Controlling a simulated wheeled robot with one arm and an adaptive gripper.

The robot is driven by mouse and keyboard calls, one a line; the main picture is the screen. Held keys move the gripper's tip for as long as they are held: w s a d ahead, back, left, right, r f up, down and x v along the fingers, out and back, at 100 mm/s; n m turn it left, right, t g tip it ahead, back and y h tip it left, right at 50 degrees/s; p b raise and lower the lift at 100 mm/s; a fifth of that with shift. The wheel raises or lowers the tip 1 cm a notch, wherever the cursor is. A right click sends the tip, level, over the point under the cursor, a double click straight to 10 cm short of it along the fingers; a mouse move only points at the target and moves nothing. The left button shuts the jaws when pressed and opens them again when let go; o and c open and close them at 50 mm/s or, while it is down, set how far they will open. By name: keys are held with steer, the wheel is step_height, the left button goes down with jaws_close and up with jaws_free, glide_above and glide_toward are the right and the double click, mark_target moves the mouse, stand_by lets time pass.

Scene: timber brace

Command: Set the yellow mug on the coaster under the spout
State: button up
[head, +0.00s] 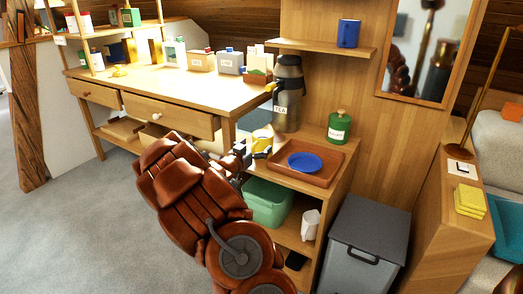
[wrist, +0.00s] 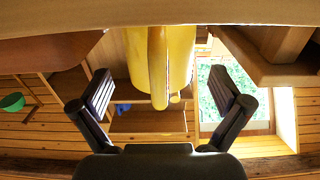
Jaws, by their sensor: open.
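The yellow mug (head: 262,142) stands at the left end of the low cabinet top, below and in front of the dark dispenser (head: 288,98) labelled TEA. The dispenser's spout points left, above the mug. My gripper (head: 243,150) is just left of the mug, which it partly hides. In the wrist view the mug (wrist: 160,60) and its handle appear ahead, between the spread fingers (wrist: 162,95). The fingers are open, with gaps on both sides of the mug. I cannot make out a coaster beneath the mug; its base is hidden.
A wooden tray (head: 330,175) with a blue round dish (head: 305,162) lies right of the mug. A green canister (head: 339,126) stands behind the tray. The desk (head: 175,92) with an open drawer is to the left. A green bin (head: 268,203) sits on the shelf below.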

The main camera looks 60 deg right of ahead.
mark_target(260, 133)
steer(key=shift+w+d+b, duration=0.1)
steer(key=shift+d+b, duration=0.2)
steer(key=shift+d, duration=1.15)
steer(key=c, duration=1.4)
steer(key=shift+r, duration=0.3)
steer(key=shift+c, duration=0.2)
step_height(260, 133, up, 3)
steer(key=shift+r+p, duration=0.1)
steer(key=shift+p, duration=0.75)
steer(key=s+a+r+p, duration=0.1)
steer(key=a+p, duration=0.1)
steer(key=a, duration=1.4)
steer(key=shift+r+p, duration=0.2)
steer(key=shift+p, duration=0.1)
